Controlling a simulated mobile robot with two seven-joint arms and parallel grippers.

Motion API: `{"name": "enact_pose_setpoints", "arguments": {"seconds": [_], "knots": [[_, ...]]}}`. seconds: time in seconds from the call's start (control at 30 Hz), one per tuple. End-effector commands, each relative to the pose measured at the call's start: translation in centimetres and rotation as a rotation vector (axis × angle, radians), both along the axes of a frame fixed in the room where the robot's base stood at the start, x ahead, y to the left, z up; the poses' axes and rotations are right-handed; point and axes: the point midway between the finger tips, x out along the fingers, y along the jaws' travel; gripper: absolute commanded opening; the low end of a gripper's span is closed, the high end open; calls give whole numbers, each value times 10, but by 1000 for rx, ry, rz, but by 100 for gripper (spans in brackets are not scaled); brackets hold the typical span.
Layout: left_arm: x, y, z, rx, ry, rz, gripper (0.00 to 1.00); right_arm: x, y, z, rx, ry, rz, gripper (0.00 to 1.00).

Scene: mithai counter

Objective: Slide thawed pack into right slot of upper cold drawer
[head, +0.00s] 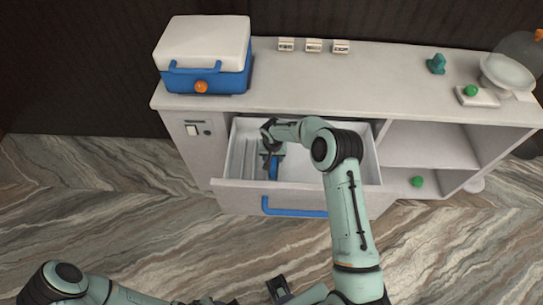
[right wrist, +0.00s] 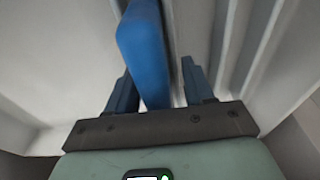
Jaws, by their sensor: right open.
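The upper cold drawer (head: 330,172) is pulled open, with thin pale dividers (head: 242,158) at its left. The blue pack (head: 273,171) is inside it, beside the dividers; I cannot tell exactly which slot it stands in. My right gripper (head: 272,150) reaches down into the drawer at the pack. In the right wrist view, the blue pack (right wrist: 146,55) stands between the two open fingers (right wrist: 160,88), with a clear gap to the right finger. It overlaps the left finger's edge, and touching is unclear.
The drawer front has a blue handle (head: 293,208). A blue and white cool box (head: 205,58) stands on the counter (head: 330,80), with small labelled blocks (head: 314,46) behind. A scale (head: 478,97) is at right. The drawer's right part is bare.

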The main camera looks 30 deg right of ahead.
Motion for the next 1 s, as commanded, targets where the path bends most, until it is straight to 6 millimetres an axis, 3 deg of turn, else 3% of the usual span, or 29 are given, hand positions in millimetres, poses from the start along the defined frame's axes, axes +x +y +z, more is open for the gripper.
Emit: {"name": "enact_pose_setpoints", "arguments": {"seconds": [0.07, 0.4, 0.6, 0.77, 1.0], "knots": [[-1, 0, -1, 0, 1, 0, 48, -8, -5, 3, -7, 21, -6, 62], [-2, 0, -4, 0, 2, 0, 48, -11, 7, 84, -2, -4, -2, 62], [-2, 0, -4, 0, 2, 0, 48, -14, 12, 118, -1, -9, 1, 62], [-2, 0, -4, 0, 2, 0, 48, -15, 13, 131, 0, -11, 1, 62], [-2, 0, -4, 0, 2, 0, 48, -16, 14, 133, 1, -10, 1, 62]]}}
